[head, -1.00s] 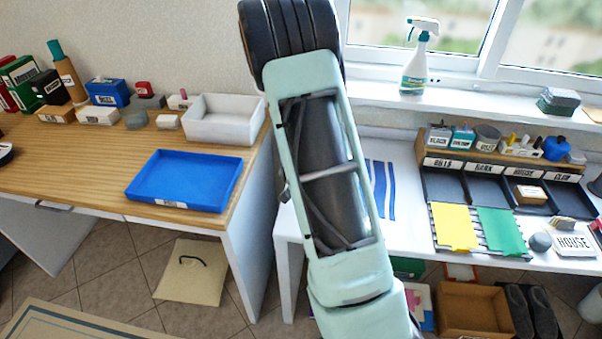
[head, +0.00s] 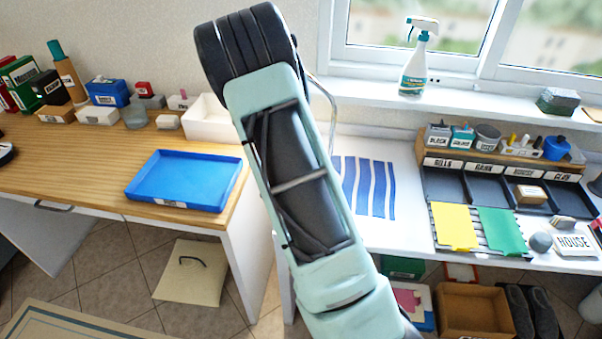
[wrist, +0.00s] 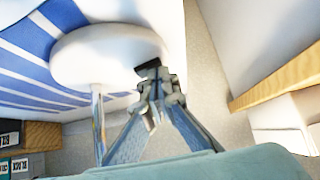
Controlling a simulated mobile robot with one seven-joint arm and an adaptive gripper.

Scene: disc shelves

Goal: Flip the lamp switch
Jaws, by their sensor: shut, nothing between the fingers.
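In the wrist view the lamp's white round base (wrist: 90,55) stands on a blue and white striped cloth. Its chrome pole (wrist: 98,120) shows at the lower left. My gripper (wrist: 151,68) is shut and empty, with its tips at the base's right edge. A small dark piece shows right at the tips; I cannot tell whether it is the switch or part of a finger, or whether they touch. In the head view the curved chrome lamp pole (head: 331,98) shows beside my arm, which hides my gripper and the lamp's base.
The striped cloth (head: 376,190) lies on the white desk. To its right are a yellow sheet (head: 454,226), a green sheet (head: 502,230) and labelled black trays (head: 444,186). On the left, a wooden desk holds a blue tray (head: 182,179) and a white bin (head: 208,122). A gap separates the desks.

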